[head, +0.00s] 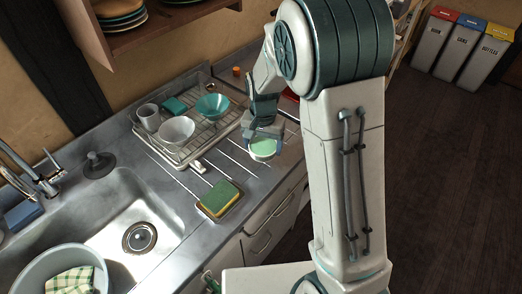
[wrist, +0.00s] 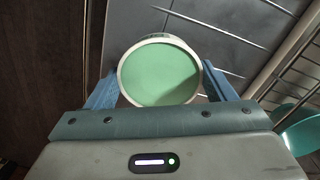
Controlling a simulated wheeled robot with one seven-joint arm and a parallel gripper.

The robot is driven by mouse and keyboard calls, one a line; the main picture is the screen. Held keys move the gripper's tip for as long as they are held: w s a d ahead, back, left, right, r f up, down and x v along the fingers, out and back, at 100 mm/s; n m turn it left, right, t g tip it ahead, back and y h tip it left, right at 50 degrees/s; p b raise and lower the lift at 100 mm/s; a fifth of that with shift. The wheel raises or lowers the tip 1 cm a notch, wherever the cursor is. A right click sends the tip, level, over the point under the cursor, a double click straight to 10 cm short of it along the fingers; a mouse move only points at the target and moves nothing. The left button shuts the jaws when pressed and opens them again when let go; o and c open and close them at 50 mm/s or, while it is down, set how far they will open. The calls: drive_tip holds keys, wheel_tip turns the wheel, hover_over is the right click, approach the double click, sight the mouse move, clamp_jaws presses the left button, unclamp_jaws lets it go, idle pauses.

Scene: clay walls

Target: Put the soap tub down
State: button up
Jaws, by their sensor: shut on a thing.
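The soap tub (head: 264,148) is a small round white tub with a pale green top. In the head view it is at my gripper (head: 265,132), over the ridged metal drainer right of the dish rack. In the wrist view the tub (wrist: 160,72) sits between the two blue fingers of my gripper (wrist: 160,88), which are shut on its sides. Its green top faces the wrist camera. I cannot tell whether its base touches the metal surface.
The dish rack (head: 205,132) with bowls and a cup stands left of the tub. A green and yellow sponge (head: 219,198) lies on the drainer nearer the sink (head: 140,222). Bare ridged metal (head: 225,165) lies between sponge and tub. The counter's front edge is close to the tub.

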sight(262, 152)
drive_tip(key=shift+w+a+f, duration=0.15)
drive_tip(key=shift+w+f, duration=0.2)
drive_tip(key=shift+f, duration=1.9)
drive_tip(key=shift+f, duration=0.2)
drive_tip(key=o, duration=1.2)
drive_tip(key=shift+c, duration=0.2)
drive_tip(key=shift+r, duration=0.15)
